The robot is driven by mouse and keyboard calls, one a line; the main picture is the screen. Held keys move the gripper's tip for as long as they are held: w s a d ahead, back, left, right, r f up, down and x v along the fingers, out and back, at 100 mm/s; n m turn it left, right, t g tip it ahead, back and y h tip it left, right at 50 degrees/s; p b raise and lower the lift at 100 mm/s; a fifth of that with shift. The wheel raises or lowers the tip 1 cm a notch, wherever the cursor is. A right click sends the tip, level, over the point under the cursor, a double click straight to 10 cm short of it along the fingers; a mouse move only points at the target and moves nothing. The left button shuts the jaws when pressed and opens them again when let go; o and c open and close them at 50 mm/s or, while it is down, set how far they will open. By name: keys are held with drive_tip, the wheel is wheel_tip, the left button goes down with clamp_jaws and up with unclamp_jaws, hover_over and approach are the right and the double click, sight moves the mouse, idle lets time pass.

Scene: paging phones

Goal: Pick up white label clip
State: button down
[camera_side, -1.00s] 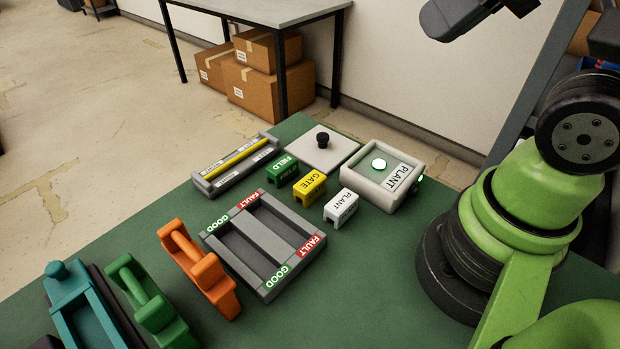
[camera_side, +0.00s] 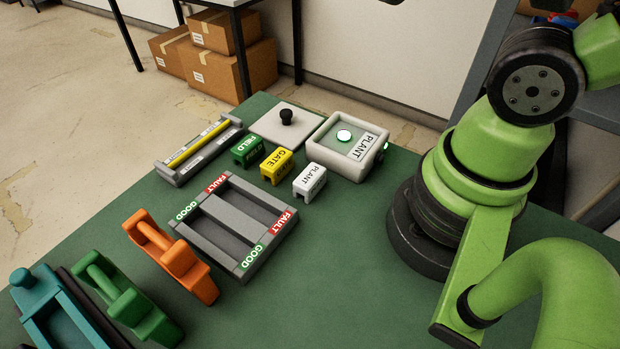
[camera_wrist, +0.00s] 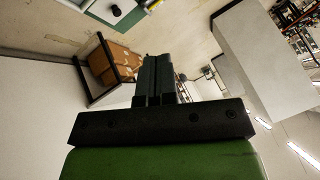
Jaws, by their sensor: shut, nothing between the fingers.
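The white label clip (camera_side: 310,181), marked PLANT, stands on the green table in the side view. It is at the right end of a row with the yellow GATE clip (camera_side: 276,164) and the green FIELD clip (camera_side: 246,149). My gripper (camera_wrist: 158,58) shows only in the wrist view, with its dark fingers together and nothing between them. It points out over the room, away from the clips. The white clip does not show in the wrist view.
Behind the clips are a white box (camera_side: 328,156) labelled PLANT and a white plate (camera_side: 268,124) with a black knob. A grey GOOD/FAULT tray (camera_side: 222,262) lies in front. Orange (camera_side: 172,262), green and teal handsets stand at the left.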

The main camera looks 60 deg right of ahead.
drive_tip(key=c, duration=0.7)
unclamp_jaws()
drive_tip(key=m+g+h, duration=0.2)
drive_tip(key=m+g, duration=0.5)
drive_tip(key=m, duration=0.7)
hover_over(311, 173)
drive_tip(key=f, duration=2)
drive_tip(key=shift+w+f, duration=0.25)
drive_tip(key=shift+w, duration=0.1)
wheel_tip(311, 173, down, 5)
drive_tip(key=shift+r, duration=0.2)
drive_tip(key=f, duration=0.2)
drive_tip(key=s+f, duration=0.1)
drive_tip(key=f, duration=0.1)
drive_tip(key=shift+f, duration=0.15)
drive_tip(key=shift+w+f, duration=0.1)
drive_tip(key=shift+f, duration=0.45)
